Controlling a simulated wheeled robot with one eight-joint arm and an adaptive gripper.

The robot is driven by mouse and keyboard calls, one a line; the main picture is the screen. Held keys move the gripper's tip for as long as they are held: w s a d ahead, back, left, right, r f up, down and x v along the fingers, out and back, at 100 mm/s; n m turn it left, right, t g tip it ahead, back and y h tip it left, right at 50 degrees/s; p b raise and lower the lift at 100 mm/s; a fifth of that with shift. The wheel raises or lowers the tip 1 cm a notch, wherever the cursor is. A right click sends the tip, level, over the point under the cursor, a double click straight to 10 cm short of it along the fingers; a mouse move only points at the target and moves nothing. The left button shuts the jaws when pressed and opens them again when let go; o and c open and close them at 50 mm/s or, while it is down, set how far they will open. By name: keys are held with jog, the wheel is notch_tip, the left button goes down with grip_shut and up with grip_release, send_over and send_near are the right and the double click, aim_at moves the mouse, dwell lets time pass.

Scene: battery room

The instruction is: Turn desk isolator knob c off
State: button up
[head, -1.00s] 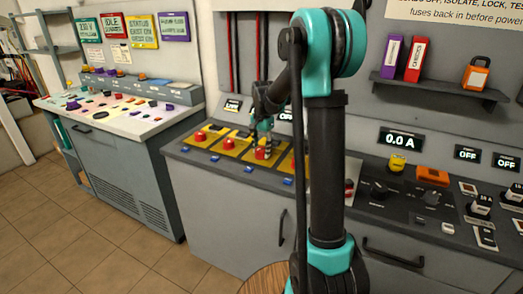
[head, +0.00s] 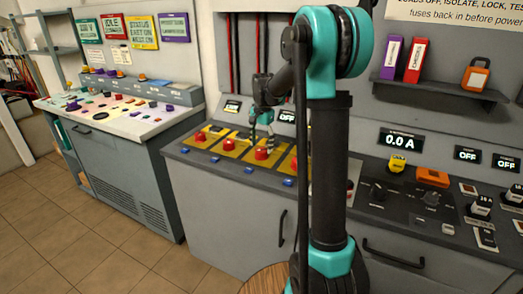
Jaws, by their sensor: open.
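A row of red isolator knobs on yellow plates lies along the desk's left part. The third knob from the left (head: 261,153) stands just in front of and below my gripper. To its left are a second knob (head: 229,144) and a leftmost knob (head: 200,136). Another knob (head: 293,163) is partly hidden by my arm. The letters are too small to read, so I cannot tell which is c. My gripper (head: 262,139) points down, open and empty, with its fingers apart just above and behind the third knob.
Small displays stand behind the knobs; one (head: 287,115) reads OFF. A 0.0 A display (head: 402,139), an orange block (head: 432,177) and switches are on the desk's right. A separate console (head: 120,115) stands left. My upright arm hides the desk's middle.

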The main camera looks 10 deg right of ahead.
aim_at(262, 150)
notch_tip(262, 150, up, 9)
dwell(0.3)
jog(key=shift+s+d+f, duration=0.1)
jog(key=shift+s, duration=0.1)
